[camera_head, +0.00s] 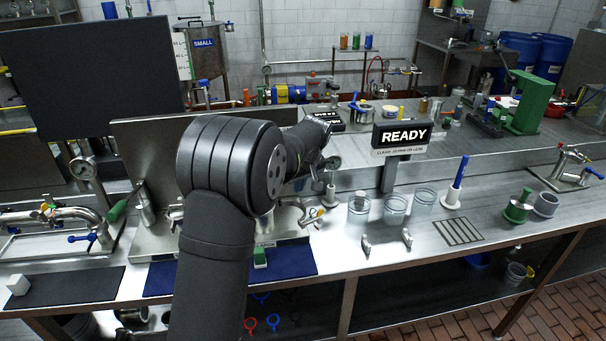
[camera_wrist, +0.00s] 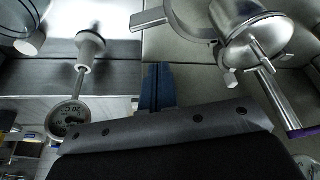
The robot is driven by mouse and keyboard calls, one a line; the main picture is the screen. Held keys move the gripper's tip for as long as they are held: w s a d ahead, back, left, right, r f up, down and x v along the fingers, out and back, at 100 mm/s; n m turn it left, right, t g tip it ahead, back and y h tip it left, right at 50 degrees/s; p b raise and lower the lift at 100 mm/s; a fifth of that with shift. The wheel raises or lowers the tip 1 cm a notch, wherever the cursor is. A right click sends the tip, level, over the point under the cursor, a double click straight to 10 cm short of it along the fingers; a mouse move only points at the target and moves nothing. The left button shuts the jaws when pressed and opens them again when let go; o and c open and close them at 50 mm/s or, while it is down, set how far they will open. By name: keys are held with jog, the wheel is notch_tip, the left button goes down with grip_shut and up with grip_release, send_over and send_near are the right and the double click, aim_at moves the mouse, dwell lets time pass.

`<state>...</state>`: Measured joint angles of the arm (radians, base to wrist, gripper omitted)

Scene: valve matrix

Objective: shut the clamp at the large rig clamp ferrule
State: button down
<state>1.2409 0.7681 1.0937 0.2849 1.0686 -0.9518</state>
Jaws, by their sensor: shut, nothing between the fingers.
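In the wrist view a shiny metal clamp (camera_wrist: 190,22) sits at a round pipe end, the ferrule (camera_wrist: 258,38), at the upper right. A curved clamp arm stands out to the left of the ferrule, apparently swung open. A rod with a purple tip (camera_wrist: 292,128) hangs down at its right. My gripper (camera_wrist: 157,88) shows dark blue fingers, shut together and empty, below and left of the clamp and apart from it. In the head view my arm covers much of the rig, and my fingers cannot be made out.
In the wrist view a round gauge (camera_wrist: 68,116) on a stem with a white collar stands left of my fingers. In the head view a READY sign (camera_head: 403,135), clear jars (camera_head: 396,208) and a blue-handled tool (camera_head: 459,173) stand right of my arm. A blue mat (camera_head: 300,258) lies in front.

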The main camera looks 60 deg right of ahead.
aim_at(305, 203)
jog(key=shift+s+a+f, duration=0.2)
jog(key=shift+s, duration=0.35)
jog(key=shift+s+a+f, duration=0.25)
jog(key=shift+s, duration=0.25)
jog(key=shift+s+a+f, duration=0.2)
jog(key=shift+s, duration=0.35)
jog(key=shift+s+a, duration=0.1)
jog(key=shift+a, duration=0.05)
jog(key=a+m, duration=0.1)
jog(key=s+m+h, duration=0.1)
jog(key=m, duration=0.1)
jog(key=shift+a+g, duration=0.3)
jog(key=shift+a, duration=0.1)
jog(key=w+a+m+g, duration=0.4)
jog(key=a+m, duration=0.6)
jog(key=m, duration=0.6)
jog(key=shift+w+m+g+h, duration=0.35)
jog(key=shift+m+g+h, duration=0.05)
jog(key=shift+w, duration=0.15)
